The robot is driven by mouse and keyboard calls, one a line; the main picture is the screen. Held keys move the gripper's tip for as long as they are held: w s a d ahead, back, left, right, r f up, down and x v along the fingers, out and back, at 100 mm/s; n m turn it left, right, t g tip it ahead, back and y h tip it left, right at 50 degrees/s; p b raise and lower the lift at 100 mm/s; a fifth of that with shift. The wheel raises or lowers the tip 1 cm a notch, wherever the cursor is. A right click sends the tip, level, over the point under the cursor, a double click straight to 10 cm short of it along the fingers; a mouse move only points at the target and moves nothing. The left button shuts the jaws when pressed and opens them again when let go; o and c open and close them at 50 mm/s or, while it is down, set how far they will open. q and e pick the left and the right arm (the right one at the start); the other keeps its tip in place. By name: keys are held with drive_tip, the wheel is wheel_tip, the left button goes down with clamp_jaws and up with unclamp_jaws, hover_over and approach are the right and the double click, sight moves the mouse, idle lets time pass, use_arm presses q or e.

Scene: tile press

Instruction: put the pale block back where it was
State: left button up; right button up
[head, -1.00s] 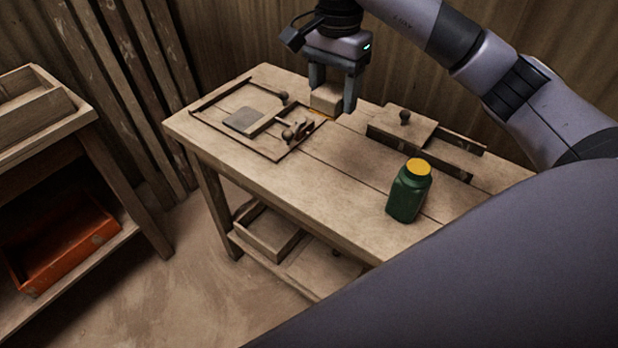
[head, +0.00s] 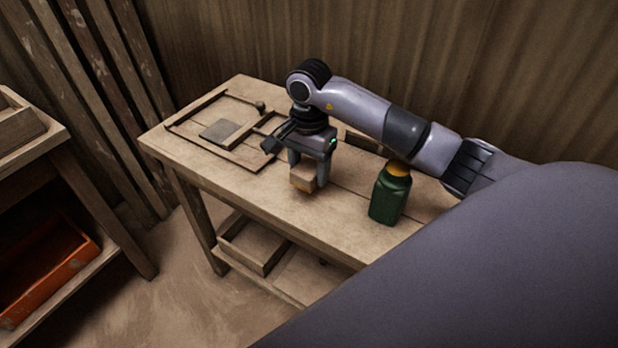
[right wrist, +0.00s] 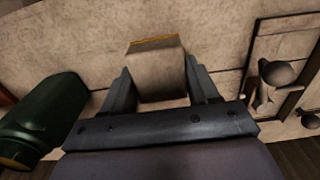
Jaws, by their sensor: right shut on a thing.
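The pale block (head: 304,178) is a small tan wooden block with a yellowish lower edge. My right gripper (head: 307,172) is shut on it, over the front middle of the workbench. In the right wrist view the block (right wrist: 157,72) sits between the two fingers of the gripper (right wrist: 158,85). I cannot tell for sure whether its underside touches the bench or is just above it. My left gripper is not in view.
The workbench (head: 200,158) bears a framed wooden jig with a grey square plate (head: 220,131) at left and a knob (head: 260,106). A green jar with a yellow lid (head: 388,196) stands right of the gripper. An orange bin (head: 45,280) is on the left shelf.

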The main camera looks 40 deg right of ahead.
sight(309, 179)
wheel_tip(309, 179, down, 4)
drive_tip(key=shift+r, duration=0.2)
drive_tip(key=shift+f, duration=0.2)
drive_tip(key=o, duration=1)
drive_tip(key=shift+r, duration=0.1)
drive_tip(key=shift+r, duration=0.2)
wheel_tip(309, 179, up, 12)
drive_tip(key=shift+f+b, duration=0.1)
drive_tip(key=shift+b, duration=0.3)
